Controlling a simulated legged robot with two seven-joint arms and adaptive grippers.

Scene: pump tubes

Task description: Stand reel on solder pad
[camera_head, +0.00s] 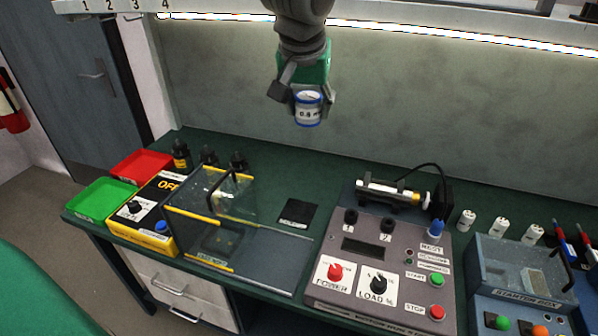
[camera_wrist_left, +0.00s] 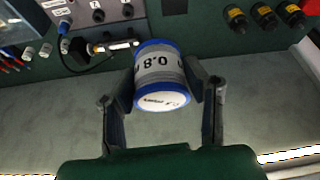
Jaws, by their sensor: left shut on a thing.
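My left gripper (camera_head: 306,97) is shut on the solder reel (camera_head: 308,110), a grey-white spool with blue rims and a "0.8" label. It holds the reel high above the bench, near the back wall. In the left wrist view the reel (camera_wrist_left: 160,76) sits between the two fingers of the left gripper (camera_wrist_left: 163,95), with its labelled end face toward the camera. The solder pad (camera_head: 297,213), a small black square with a printed label, lies bare on the green bench below. My right gripper is not in view.
Left of the pad stands a clear hinged cover box (camera_head: 215,215) with yellow edging. Right of it is a grey control panel (camera_head: 375,262) with knobs, and a cylinder in a cradle (camera_head: 388,192) behind. Green (camera_head: 102,200) and red (camera_head: 142,163) trays sit far left.

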